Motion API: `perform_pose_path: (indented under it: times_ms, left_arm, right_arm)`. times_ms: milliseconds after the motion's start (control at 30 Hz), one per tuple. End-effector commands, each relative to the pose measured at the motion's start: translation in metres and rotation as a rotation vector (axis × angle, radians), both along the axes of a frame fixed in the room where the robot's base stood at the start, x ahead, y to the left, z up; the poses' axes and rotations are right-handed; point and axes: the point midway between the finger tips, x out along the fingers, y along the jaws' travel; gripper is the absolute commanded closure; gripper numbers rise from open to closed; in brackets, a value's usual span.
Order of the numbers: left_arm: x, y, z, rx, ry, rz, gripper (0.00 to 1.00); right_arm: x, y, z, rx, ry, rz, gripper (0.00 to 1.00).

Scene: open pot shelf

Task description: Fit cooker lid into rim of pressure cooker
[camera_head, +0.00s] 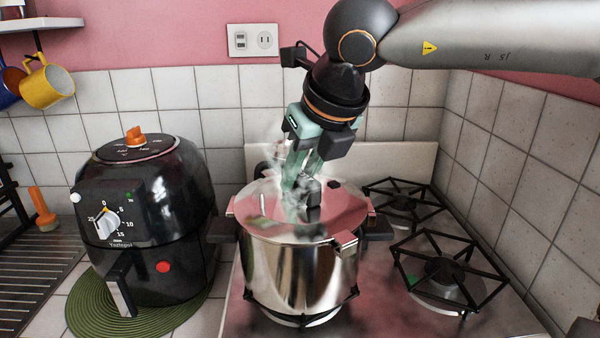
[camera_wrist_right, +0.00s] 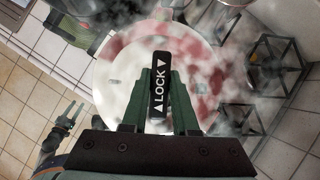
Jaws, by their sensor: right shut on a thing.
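The pressure cooker (camera_head: 300,275) is a shiny steel pot with dark side handles, on a hob burner. The reflective cooker lid (camera_head: 262,212) lies level across its top; it fills the middle of the right wrist view (camera_wrist_right: 115,85). Steam blurs the join, so I cannot tell if the lid sits inside the rim. My right gripper (camera_head: 306,180) comes down from above, shut on the lid's black handle (camera_wrist_right: 158,85), marked LOCK. My left gripper (camera_wrist_right: 70,112) shows small in the right wrist view, away from the cooker, its fingers seemingly apart and empty.
A black air fryer (camera_head: 150,200) stands close on the left on a green mat (camera_head: 85,310). Empty burner grates (camera_head: 445,270) are on the right. A tiled wall (camera_head: 215,110) is behind. Yellow and blue mugs hang under a shelf (camera_head: 40,24) at upper left.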

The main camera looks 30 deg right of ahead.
Motion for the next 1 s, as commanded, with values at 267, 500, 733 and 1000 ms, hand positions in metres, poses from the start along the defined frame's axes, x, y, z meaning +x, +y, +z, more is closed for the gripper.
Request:
perform_pose_path:
  times_ms: [267,500,733,1000]
  left_arm:
    - [0.000,0.000,-0.003,0.000,0.000,0.000,0.50]
    - [0.000,0.000,-0.003,0.000,0.000,0.000,0.50]
    - [0.000,0.000,-0.003,0.000,0.000,0.000,0.50]
    - [0.000,0.000,-0.003,0.000,0.000,0.000,0.50]
  right_arm:
    - [0.000,0.000,-0.002,0.001,-0.004,0.000,0.72]
    - [0.000,0.000,-0.002,0.000,-0.002,0.000,0.45]
    - [0.000,0.000,-0.002,0.000,-0.001,0.000,0.38]
    - [-0.008,0.000,0.013,-0.001,-0.004,0.000,0.38]
